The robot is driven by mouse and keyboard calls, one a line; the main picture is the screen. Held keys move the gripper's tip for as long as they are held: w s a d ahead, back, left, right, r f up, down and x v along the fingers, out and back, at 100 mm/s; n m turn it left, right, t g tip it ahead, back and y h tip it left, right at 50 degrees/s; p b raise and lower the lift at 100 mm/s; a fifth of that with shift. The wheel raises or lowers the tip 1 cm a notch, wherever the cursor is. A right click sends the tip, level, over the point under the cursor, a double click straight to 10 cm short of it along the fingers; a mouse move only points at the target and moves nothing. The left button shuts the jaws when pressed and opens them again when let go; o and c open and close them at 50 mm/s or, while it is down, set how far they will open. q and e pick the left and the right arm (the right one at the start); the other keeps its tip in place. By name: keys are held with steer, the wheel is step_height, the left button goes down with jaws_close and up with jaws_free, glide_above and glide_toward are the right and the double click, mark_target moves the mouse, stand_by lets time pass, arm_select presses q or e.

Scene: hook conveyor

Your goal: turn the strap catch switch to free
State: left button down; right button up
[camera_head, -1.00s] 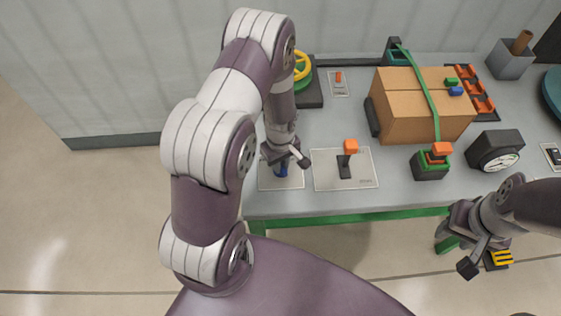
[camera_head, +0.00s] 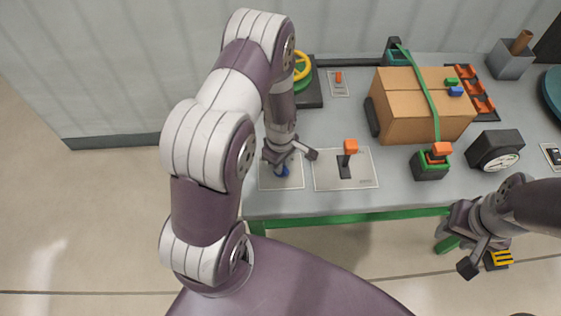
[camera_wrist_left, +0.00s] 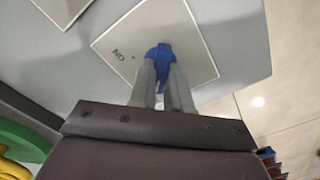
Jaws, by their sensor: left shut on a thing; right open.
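A blue switch knob (camera_head: 284,172) stands on a pale plate (camera_head: 266,184) near the table's front edge, left of the orange-topped lever. My left gripper (camera_head: 283,162) reaches down over it and is shut on it. In the left wrist view the blue knob (camera_wrist_left: 160,55) sits between the two grey fingers (camera_wrist_left: 165,88) of the gripper. The plate (camera_wrist_left: 192,45) there bears the letters "ON" and a small dot left of the knob; no "free" mark can be read. My right gripper (camera_head: 458,252) is open and empty, off the table's front edge.
An orange-topped lever (camera_head: 350,148) stands on a plate close right of my left gripper. A cardboard box (camera_head: 410,115) with a green strap (camera_head: 420,80) sits farther right, with a green-and-orange block (camera_head: 432,164) before it.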

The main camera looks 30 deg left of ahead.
arm_select(q)
steer(key=shift+w, duration=0.1)
steer(key=c, duration=1.1)
jaws_free()
step_height(320, 180, up, 13)
steer(key=shift+f+b, duration=0.1)
steer(key=shift+b, duration=0.7)
